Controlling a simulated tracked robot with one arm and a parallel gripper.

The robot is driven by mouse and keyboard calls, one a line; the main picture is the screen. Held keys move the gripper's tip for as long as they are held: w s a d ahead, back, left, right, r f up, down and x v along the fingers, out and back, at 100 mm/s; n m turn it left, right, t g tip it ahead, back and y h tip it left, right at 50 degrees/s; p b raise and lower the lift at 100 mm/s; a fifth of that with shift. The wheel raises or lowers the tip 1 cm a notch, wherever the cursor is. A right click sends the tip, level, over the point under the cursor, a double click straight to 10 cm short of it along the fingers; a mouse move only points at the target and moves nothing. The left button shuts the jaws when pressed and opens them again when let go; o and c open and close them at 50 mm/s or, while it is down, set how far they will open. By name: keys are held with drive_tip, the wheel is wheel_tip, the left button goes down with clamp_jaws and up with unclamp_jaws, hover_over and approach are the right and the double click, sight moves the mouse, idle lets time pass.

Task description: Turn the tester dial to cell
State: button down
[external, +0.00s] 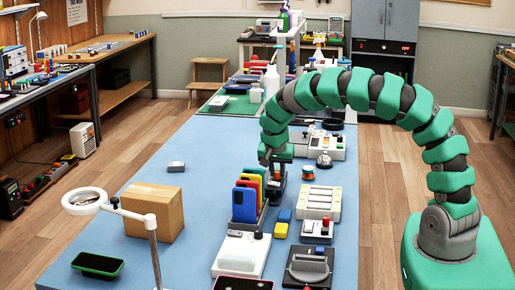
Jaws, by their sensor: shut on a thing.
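My gripper (274,169) reaches down from the green arm near the middle of the blue table. It points downward over a small dark device (278,189), which appears to be the tester. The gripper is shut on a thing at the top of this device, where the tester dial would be. The fingers and wrist hide the dial, so its pointer and the cell mark cannot be read.
A rack of colourful phones (246,204) stands close to the left of my gripper. A cardboard box (154,211) and a magnifier lamp (88,201) are farther left. A pale slotted tray (318,203) lies right. The blue table (205,150) is mostly clear at back left.

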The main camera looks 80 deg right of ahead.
drive_tip(key=m+b, duration=0.1)
drive_tip(key=m+g+b, duration=0.1)
drive_tip(key=b, duration=0.1)
drive_tip(key=shift+w+f+m, duration=0.15)
drive_tip(key=shift+f+m, duration=0.15)
drive_tip(key=shift+m, duration=0.1)
drive_tip(key=shift+w+r+m+g+y+b, duration=0.1)
drive_tip(key=shift+m+g+y+b, duration=0.35)
drive_tip(key=shift+m+b, duration=0.65)
drive_tip(key=shift+r+m+g+y+b, duration=0.2)
drive_tip(key=shift+m+g+b, duration=0.35)
drive_tip(key=shift+m, duration=1.15)
drive_tip(key=c, duration=1.3)
unclamp_jaws()
drive_tip(key=p+v, duration=0.2)
drive_tip(key=v, duration=1.1)
drive_tip(key=shift+w+r+p, duration=0.2)
drive_tip(key=shift+r+p, duration=0.1)
